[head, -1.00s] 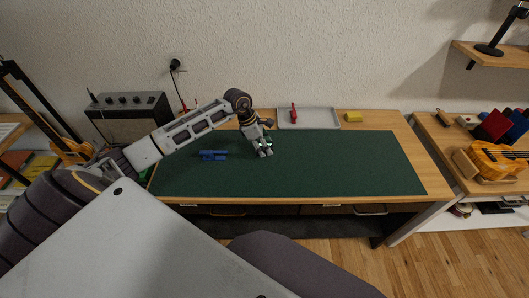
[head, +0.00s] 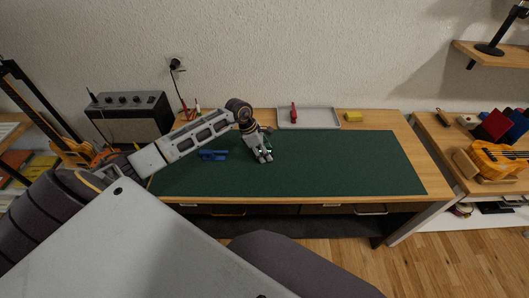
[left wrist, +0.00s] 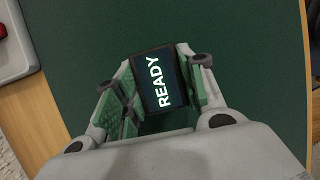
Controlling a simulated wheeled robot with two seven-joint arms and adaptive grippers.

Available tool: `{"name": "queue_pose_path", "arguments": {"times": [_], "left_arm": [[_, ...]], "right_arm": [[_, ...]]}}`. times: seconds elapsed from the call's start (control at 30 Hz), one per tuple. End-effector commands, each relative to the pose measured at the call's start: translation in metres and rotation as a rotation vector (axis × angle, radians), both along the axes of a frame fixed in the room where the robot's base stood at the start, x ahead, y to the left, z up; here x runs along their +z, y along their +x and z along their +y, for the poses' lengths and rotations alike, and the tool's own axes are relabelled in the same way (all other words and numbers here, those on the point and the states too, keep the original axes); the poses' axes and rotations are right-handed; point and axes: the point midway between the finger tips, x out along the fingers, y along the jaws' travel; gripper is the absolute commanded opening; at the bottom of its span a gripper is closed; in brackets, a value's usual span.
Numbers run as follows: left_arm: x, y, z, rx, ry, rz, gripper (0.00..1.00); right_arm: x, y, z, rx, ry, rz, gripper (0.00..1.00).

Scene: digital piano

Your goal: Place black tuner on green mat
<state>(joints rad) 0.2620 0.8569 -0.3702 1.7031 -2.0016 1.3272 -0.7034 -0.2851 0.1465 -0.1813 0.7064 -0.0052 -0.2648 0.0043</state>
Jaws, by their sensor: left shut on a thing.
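The black tuner (left wrist: 160,82) is between the fingers of my left gripper in the left wrist view, its screen reading "READY". My left gripper (head: 264,157) is shut on it, over the green mat (head: 340,165), left of the mat's middle. The green mat also fills most of the left wrist view (left wrist: 245,40). In the head view the tuner is mostly hidden by the fingers. I cannot tell whether the tuner touches the mat. My right gripper is not in view.
A blue object (head: 212,155) lies on the mat left of the gripper. A grey tray (head: 320,121) with a red object (head: 293,113) stands at the back of the table. A yellow block (head: 353,117) is beside the tray. The mat's right half is clear.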

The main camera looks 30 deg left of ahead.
Motion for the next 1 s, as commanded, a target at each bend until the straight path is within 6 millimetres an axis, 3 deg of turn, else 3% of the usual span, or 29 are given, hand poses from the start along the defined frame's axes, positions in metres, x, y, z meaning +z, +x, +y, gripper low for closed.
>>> {"name": "queue_pose_path", "arguments": {"times": [0.07, 0.1, 0.27, 0.77, 1.0], "left_arm": [[-0.001, 0.0, 0.0, 0.0, 0.0, 0.0, 0.16], [-0.001, 0.0, 0.0, 0.0, 0.0, 0.0, 0.42], [-0.001, 0.0, 0.0, 0.0, 0.0, 0.0, 0.61], [0.002, 0.0, 0.0, 0.0, 0.0, 0.0, 0.61], [0.018, -0.003, 0.007, 0.0, 0.002, -0.002, 0.61]], "right_arm": [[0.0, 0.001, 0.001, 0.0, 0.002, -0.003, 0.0], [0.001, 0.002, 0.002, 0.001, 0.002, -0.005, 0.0], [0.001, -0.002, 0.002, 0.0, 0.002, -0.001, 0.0], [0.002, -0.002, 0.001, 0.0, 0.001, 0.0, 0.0], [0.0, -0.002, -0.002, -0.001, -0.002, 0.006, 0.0]]}}
